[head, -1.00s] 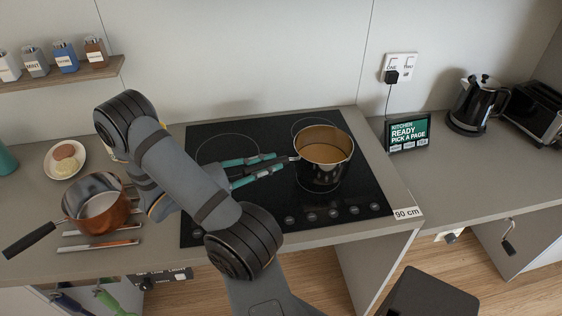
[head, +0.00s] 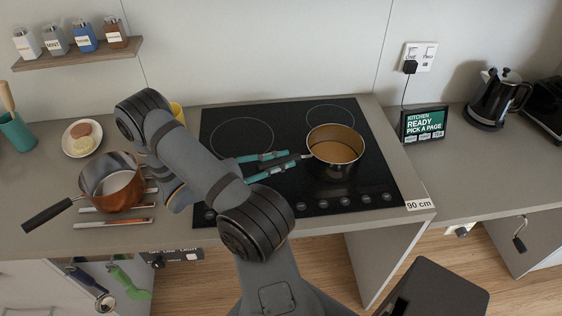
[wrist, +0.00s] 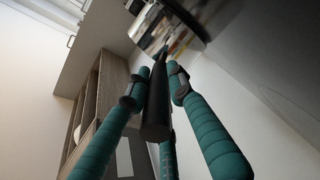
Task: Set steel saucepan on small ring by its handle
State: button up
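The steel saucepan (head: 335,168) is upright over the right part of the black hob (head: 225,190), and its inside looks tan. I cannot tell whether its base touches the glass. Its dark handle (wrist: 157,105) points left, toward my arm, and runs between my teal fingers in the wrist view. My gripper (head: 296,157) is shut on that handle, with the fingertips converging close to the pan wall. A ring (head: 330,106) shows behind the saucepan, and a larger-looking ring (head: 242,119) lies to the left. The glass under the saucepan is hidden.
A copper pan (head: 118,195) stands on the left counter, its handle out to the left. A plate (head: 68,147) with food and a yellow cup (head: 178,110) are behind it. A kitchen display (head: 424,124) and a kettle (head: 497,98) stand right of the hob.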

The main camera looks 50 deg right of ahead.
jog(key=o, duration=0.4)
jog(key=shift+r, duration=0.15)
jog(key=shift+w+a, duration=0.1)
jog(key=shift+a, duration=0.15)
jog(key=b+v, duration=0.3)
jog(key=v, duration=0.8)
jog(key=shift+a, duration=0.25)
jog(key=shift+w, duration=0.1)
